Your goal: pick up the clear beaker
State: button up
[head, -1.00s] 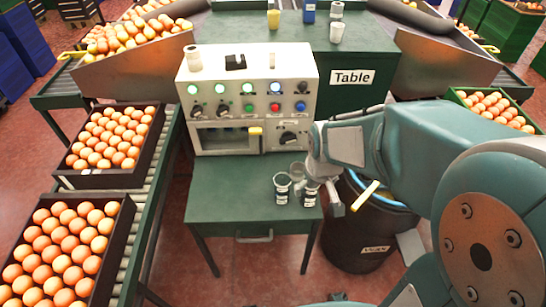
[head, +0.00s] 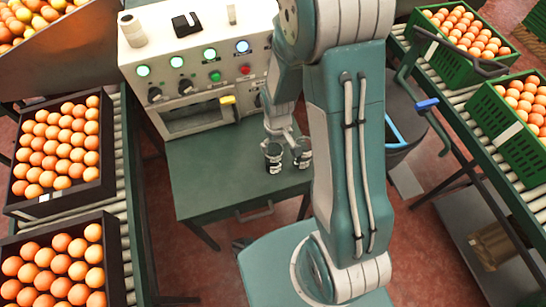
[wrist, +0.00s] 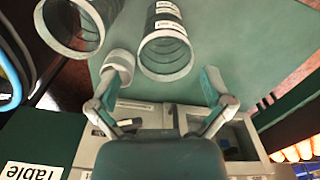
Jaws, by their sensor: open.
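Two clear, open-topped beakers with dark-and-white labels stand side by side on the small green table (head: 205,180). In the head view they are the left beaker (head: 273,156) and the right beaker (head: 302,153). My gripper (head: 280,134) is just behind and above them, partly hidden by my arm. In the wrist view my gripper (wrist: 167,77) is open and empty, its fingers spread to either side of the near beaker's rim (wrist: 165,55). The other beaker (wrist: 75,25) is outside the left finger. A small pale cylinder (wrist: 120,62) shows at the left finger; whether they touch is unclear.
A control box (head: 200,70) with lit buttons stands right behind the beakers. Crates of oranges flank the table on the left (head: 60,150) and right (head: 465,35). A dark bin (head: 400,115) is right of the table. The table's front left is clear.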

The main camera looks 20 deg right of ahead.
send_over(274, 154)
jog(key=s+a, duration=0.1)
jog(key=s, duration=0.2)
notch_tip(274, 154, down, 5)
jog(key=shift+w+a+f, duration=0.1)
jog(key=shift+w+f, duration=0.05)
jog(key=shift+f, duration=0.05)
jog(key=shift+d+f, duration=0.2)
jog(key=shift+f, duration=0.4)
jog(key=shift+c, duration=0.3)
jog(key=shift+a, duration=0.1)
jog(key=c, duration=0.9)
